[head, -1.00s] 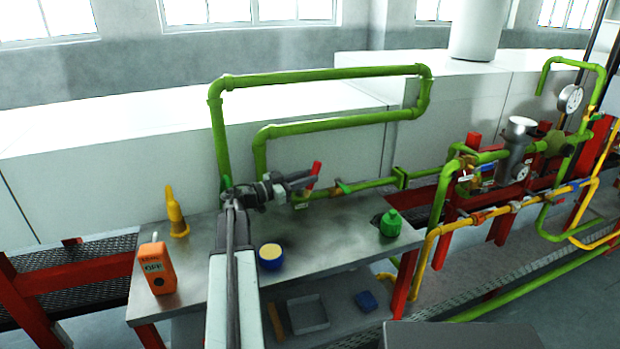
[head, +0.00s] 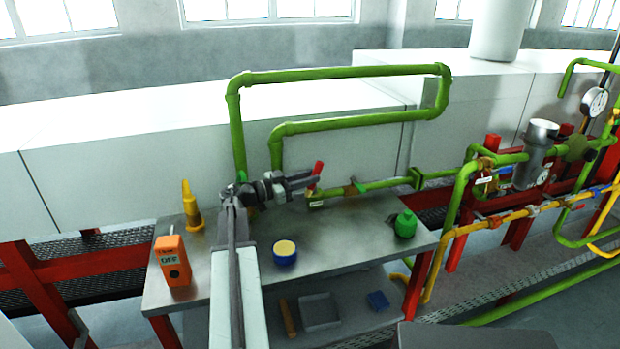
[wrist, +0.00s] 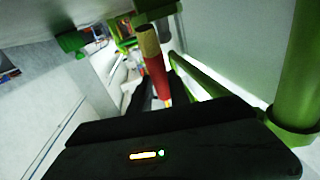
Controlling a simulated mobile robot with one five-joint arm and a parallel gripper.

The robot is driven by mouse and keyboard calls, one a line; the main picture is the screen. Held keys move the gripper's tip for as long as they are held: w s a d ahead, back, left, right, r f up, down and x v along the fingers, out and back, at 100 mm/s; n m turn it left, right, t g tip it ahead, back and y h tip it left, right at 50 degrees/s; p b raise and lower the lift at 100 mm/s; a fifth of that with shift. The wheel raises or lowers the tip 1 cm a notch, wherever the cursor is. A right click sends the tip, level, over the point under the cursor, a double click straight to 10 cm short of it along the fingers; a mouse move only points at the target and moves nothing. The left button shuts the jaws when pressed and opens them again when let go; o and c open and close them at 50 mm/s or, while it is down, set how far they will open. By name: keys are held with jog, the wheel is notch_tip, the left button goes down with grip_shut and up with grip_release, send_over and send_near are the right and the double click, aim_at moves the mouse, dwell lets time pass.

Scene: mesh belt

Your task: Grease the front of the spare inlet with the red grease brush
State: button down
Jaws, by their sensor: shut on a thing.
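My gripper (head: 300,182) is shut on the red grease brush (head: 319,168) above the back of the bench. In the wrist view the brush's red handle (wrist: 156,75) runs away from the jaws to a tan tip. That tip lies close to a green pipe piece (wrist: 154,9); I cannot tell whether they touch. A short brass-coloured stub with a white label (head: 316,203), at the left end of the low green pipe, looks like the spare inlet. It sits just below the brush in the head view. Its front is partly unclear, and the label is too small to read.
The steel bench (head: 345,235) holds an orange OFF box (head: 172,262), a yellow bottle (head: 191,207), a blue tub (head: 285,253) and a green jar (head: 405,224). A tall green pipe loop (head: 340,74) rises behind my gripper. The bench's middle is clear.

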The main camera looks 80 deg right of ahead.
jog(key=shift+r+p, duration=2.9)
jog(key=shift+r, duration=0.1)
notch_tip(320, 180, up, 3)
jog(key=p, duration=0.3)
